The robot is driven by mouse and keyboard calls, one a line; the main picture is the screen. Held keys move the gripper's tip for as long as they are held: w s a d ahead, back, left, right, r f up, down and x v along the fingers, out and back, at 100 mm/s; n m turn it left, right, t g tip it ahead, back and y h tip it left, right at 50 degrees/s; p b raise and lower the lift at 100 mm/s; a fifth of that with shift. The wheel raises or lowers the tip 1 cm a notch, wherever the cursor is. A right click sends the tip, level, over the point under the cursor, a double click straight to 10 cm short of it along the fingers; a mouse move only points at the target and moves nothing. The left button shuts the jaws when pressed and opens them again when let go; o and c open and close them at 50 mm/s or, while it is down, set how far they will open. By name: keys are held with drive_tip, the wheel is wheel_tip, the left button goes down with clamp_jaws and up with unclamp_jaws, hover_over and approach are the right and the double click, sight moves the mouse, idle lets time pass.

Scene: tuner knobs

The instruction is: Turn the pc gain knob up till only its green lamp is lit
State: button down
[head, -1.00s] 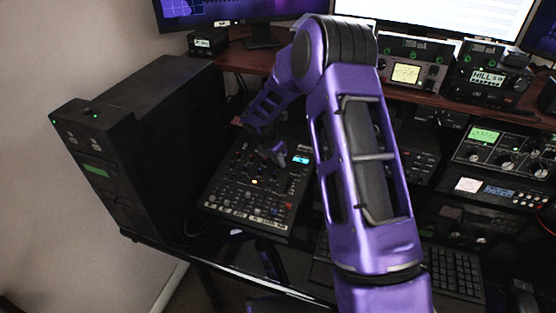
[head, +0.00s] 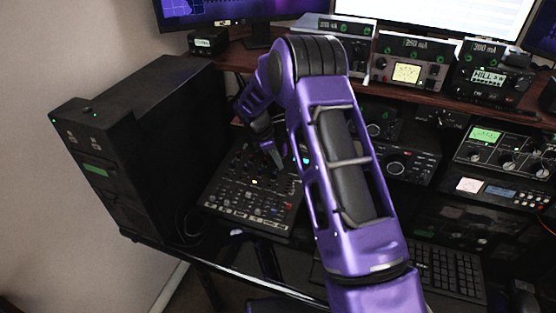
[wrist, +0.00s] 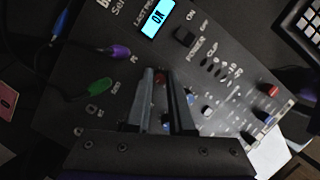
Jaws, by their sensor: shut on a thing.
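The black mixer (head: 245,212) lies on the desk, its top crowded with small knobs; its panel (wrist: 115,70) fills much of the wrist view. My gripper (head: 276,165) points down at the mixer's upper right part. In the wrist view my gripper (wrist: 160,78) has its two fingers close together, shut on a small knob mostly hidden between them; a bit of red shows there. I cannot read that knob's label. No lit green lamp can be made out beside the held knob.
A lit cyan display (wrist: 157,18) and a power switch (wrist: 184,36) sit beyond the fingers. Purple (wrist: 120,51) and green (wrist: 100,87) cable plugs stand up at left. A black computer tower (head: 135,140) stands left of the mixer. Radios (head: 410,70) line the shelf.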

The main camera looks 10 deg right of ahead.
drive_tip(key=shift+a+m, duration=0.1)
drive_tip(key=shift+m, duration=0.5)
drive_tip(key=shift+g, duration=0.3)
drive_tip(key=c, duration=0.8)
unclamp_jaws()
drive_tip(key=p+v, duration=0.1)
drive_tip(key=v, duration=1.6)
drive_tip(key=shift+r, duration=0.2)
drive_tip(key=shift+s, duration=0.1)
